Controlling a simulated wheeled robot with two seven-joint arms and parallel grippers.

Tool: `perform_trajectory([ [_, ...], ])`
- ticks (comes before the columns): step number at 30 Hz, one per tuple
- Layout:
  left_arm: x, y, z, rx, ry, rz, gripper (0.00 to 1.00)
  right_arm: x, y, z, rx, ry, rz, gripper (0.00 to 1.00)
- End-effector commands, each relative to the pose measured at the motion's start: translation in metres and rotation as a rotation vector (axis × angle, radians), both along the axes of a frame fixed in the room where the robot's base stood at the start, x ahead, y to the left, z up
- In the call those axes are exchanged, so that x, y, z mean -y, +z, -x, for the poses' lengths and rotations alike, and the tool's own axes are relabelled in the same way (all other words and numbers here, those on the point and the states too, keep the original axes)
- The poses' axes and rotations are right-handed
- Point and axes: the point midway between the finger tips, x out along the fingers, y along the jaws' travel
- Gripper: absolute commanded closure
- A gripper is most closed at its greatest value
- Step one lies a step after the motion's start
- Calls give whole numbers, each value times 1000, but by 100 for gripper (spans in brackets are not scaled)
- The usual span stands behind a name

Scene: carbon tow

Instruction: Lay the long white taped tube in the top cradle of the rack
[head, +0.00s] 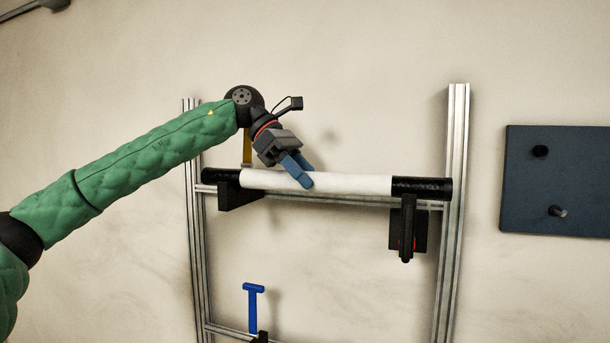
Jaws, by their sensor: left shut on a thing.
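The long white tube (350,184) with black taped ends lies almost level across the upper part of the aluminium rack (456,150). Its left end is at the black left holder (238,196) of the top cradle, and its right end is at the black right holder (408,228). I cannot tell whether it rests fully in both holders. My left gripper (303,178), with blue fingers, comes down from above and is shut on the tube left of its middle. My right gripper is not in view.
A blue T-shaped piece (253,305) stands at the lower rack bar. A dark blue board (560,180) with two black pegs is on the wall at the right. The wall between rack and board is clear.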

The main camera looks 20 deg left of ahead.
Motion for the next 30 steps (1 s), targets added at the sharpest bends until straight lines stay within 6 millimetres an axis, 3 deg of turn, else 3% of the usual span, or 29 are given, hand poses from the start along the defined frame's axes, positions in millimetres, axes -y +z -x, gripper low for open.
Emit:
perform_trajectory([
  [14, 0, -12, 0, 0, 0, 0, 99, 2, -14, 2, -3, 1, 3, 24],
  [15, 0, -11, 0, 0, 0, 0, 56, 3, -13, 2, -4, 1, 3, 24],
  [18, 0, -13, 0, 0, 0, 0, 38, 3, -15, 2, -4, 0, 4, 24],
  [30, 0, -14, 0, 0, 0, 0, 38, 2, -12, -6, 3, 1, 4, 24],
])
